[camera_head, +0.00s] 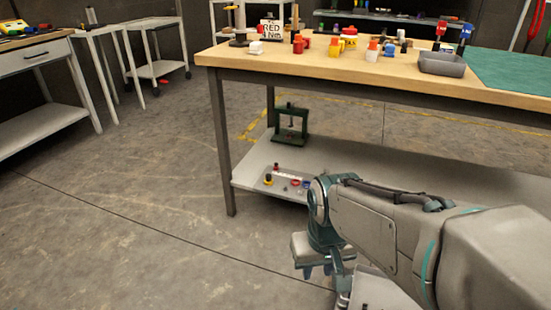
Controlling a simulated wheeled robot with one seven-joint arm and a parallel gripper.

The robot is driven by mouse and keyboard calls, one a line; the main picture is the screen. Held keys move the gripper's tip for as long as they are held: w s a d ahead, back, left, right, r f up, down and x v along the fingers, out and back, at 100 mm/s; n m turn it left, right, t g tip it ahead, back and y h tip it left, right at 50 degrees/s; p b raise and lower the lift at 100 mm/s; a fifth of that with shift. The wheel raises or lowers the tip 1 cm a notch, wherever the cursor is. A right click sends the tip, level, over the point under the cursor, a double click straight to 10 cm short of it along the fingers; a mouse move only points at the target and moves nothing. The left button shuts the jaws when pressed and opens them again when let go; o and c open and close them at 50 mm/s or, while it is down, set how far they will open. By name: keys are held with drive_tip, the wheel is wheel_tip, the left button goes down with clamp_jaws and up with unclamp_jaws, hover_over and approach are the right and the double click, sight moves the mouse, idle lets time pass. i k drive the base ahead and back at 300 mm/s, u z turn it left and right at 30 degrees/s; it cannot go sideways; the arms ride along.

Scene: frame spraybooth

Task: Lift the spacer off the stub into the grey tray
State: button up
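At the bench's back left an upright post on a dark base (239,42) may be the stub. I cannot make out for sure which small piece is the spacer. My gripper (322,271) points down in front of the bench, below the top and well away from the tray and post. It is small and partly hidden by my arm, so its opening is unclear. I see nothing held in it.
Red, yellow and white small parts (348,41) stand along the workbench (290,63). The lower shelf (400,176) holds a green press (291,125). Floor left is clear.

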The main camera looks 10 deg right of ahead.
sight(377, 292)
drive_tip(key=u, duration=0.25)
drive_tip(key=k, duration=0.4)
drive_tip(key=u, duration=1.1)
drive_tip(key=i, duration=1.6)
drive_tip(key=z, duration=1.4)
drive_tip(key=i, duration=0.85)
drive_tip(key=z, duration=0.95)
